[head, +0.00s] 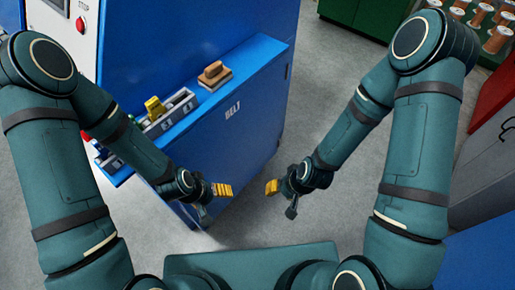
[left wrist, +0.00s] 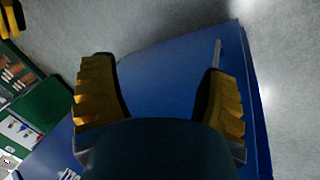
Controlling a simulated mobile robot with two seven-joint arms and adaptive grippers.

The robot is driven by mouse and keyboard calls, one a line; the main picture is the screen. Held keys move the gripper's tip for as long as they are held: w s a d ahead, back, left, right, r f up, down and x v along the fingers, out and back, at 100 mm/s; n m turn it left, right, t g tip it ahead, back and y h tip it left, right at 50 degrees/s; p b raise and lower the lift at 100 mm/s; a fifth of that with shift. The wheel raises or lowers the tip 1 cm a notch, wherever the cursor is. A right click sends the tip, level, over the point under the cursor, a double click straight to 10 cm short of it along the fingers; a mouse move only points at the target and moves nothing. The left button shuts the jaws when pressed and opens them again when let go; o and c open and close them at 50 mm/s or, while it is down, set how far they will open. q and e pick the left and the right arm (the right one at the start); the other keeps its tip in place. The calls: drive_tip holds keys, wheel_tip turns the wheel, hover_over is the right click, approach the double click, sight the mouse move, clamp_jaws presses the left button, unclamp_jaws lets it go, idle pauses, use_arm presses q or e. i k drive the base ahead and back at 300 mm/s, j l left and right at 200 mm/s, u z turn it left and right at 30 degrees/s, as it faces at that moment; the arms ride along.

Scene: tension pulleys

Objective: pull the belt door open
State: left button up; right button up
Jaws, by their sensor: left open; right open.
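The belt door (head: 238,140) is the blue panel with white lettering on the front of the blue machine. In the left wrist view the blue panel (left wrist: 165,85) fills the space behind my fingers. A thin pale bar (left wrist: 217,52), perhaps a handle, shows near the right fingertip; I cannot tell whether they touch. My left gripper (head: 222,189) is open and empty in front of the door's lower part, and its spread fingers show in the wrist view (left wrist: 162,68). My right gripper (head: 272,187) is open and empty, to the right of the door over the floor.
A ledge above the door holds a grey tray (head: 168,115) with a yellow item and a brown block (head: 213,74). A red button (head: 81,25) is on the panel at left. Copper-colored spools (head: 497,40) stand far right. Grey floor (head: 325,75) is clear right of the door.

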sight(231, 144)
drive_tip(key=k+j+z, duration=0.15)
drive_tip(key=k+z, duration=0.6)
